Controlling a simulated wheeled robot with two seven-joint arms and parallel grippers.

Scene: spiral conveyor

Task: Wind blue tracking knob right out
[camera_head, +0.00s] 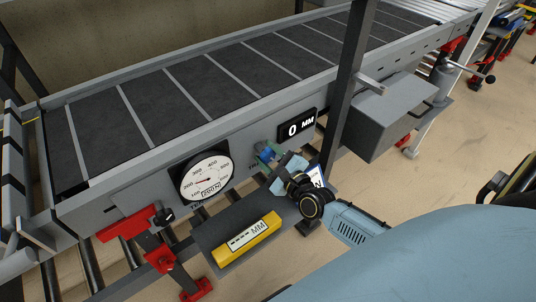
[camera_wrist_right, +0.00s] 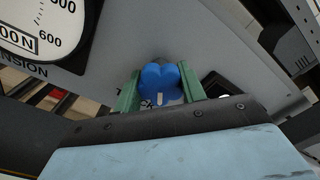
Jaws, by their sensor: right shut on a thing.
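The blue tracking knob (camera_wrist_right: 161,84) sits on the grey side panel of the conveyor. In the right wrist view it is lobed, with a pale mark on its lower part, and lies between the two green fingers. My right gripper (camera_wrist_right: 160,92) is shut on the knob. In the head view the knob (camera_head: 266,152) shows as a small blue patch at the fingertips of my right gripper (camera_head: 269,156), partly hidden by them. The knob's shaft is hidden. My left gripper is not in view.
A round tension dial (camera_head: 206,178) is left of the knob, and a black display (camera_head: 297,125) reading 0 MM is above right. A yellow MM gauge (camera_head: 255,232) lies below. A dark upright post (camera_head: 345,90) and a grey box (camera_head: 388,115) stand to the right.

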